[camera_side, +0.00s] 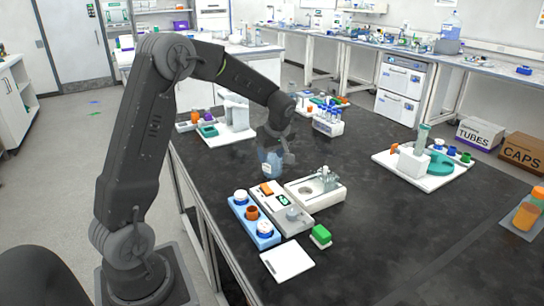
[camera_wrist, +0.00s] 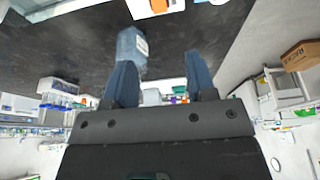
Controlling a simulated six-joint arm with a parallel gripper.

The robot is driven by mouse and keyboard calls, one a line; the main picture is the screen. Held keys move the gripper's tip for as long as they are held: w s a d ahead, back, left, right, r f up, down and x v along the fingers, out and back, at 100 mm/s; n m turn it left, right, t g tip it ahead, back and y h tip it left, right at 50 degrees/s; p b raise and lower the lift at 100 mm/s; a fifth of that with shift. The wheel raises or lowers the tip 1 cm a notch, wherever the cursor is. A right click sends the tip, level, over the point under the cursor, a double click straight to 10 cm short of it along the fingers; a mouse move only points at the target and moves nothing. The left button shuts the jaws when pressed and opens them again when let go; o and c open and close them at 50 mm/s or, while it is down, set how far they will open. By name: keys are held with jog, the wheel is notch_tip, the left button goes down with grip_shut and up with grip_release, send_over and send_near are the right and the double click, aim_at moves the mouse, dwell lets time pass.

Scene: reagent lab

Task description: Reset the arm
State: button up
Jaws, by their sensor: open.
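My gripper (camera_side: 278,152) hangs above the dark bench, near the middle of the side view. In the wrist view my gripper (camera_wrist: 160,62) has its two dark blue fingers spread wide, with nothing between them. A translucent blue bottle with a white label (camera_side: 270,167) stands on the bench just below and beside my gripper in the side view. In the wrist view the bottle (camera_wrist: 130,46) shows just beyond the tip of the left finger, which hides part of it. I cannot tell whether the finger touches it.
A blue tray (camera_side: 238,222) with jars, a grey scale (camera_side: 270,212) and a white station with a round basin (camera_side: 329,198) stand in front. A green block (camera_side: 320,236) and a white plate (camera_side: 287,261) lie nearer. A tube rack (camera_side: 328,126) stands behind.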

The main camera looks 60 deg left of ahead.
jog(key=s+d+r+m+t+h, duration=0.1)
jog(key=s+d+r+m+t, duration=0.1)
jog(key=s+d+r+m, duration=0.55)
jog(key=s+d+r+m+t+h, duration=0.15)
jog(key=s+d+r+m, duration=0.3)
jog(key=d, duration=0.65)
jog(key=s+d+m+t+h, duration=0.1)
jog(key=s+d+m+t, duration=0.1)
jog(key=s+d+m, duration=0.3)
jog(key=s+m, duration=0.1)
jog(key=s, duration=0.3)
jog(key=shift+d+f, duration=0.3)
jog(key=shift+d, duration=0.05)
jog(key=shift+o, duration=0.4)
